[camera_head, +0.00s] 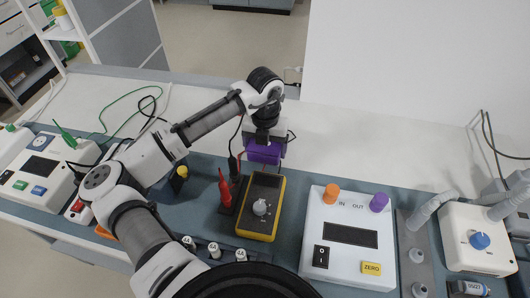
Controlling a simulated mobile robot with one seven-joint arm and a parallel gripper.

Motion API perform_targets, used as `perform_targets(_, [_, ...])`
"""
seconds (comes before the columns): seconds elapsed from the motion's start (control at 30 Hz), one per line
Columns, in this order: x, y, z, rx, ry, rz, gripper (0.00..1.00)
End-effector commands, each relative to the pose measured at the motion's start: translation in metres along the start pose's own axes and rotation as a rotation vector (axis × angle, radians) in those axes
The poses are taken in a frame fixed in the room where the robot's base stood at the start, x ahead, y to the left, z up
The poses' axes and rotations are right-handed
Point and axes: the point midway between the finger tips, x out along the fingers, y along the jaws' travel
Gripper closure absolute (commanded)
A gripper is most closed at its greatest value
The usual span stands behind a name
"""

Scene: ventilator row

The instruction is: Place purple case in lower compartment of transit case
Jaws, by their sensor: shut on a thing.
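The purple case (264,153) is in the middle of the head view, at the end of my arm. My gripper (266,141) is shut on it, and the gripper and wrist cover its upper part. The purple case is behind the yellow multimeter, near the line between the white bench top and the dark blue-grey mat. I cannot tell how far above the bench it is. I cannot make out a transit case or its lower compartment in this view.
A yellow multimeter (261,207) with red and black probes stands in front of the case. A white IN/OUT box (350,238) and a ventilator unit (478,240) stand to the right. The white bench top (385,145) behind is clear. Cables lie at left.

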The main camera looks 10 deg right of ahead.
Motion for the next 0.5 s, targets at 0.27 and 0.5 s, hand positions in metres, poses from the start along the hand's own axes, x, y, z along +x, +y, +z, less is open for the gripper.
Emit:
perform_targets(0.27, [0.031, 0.0, 0.0, -0.001, 0.0, 0.0, 0.46])
perform_targets(0.5, [0.032, 0.0, 0.0, -0.001, 0.0, 0.0, 0.46])
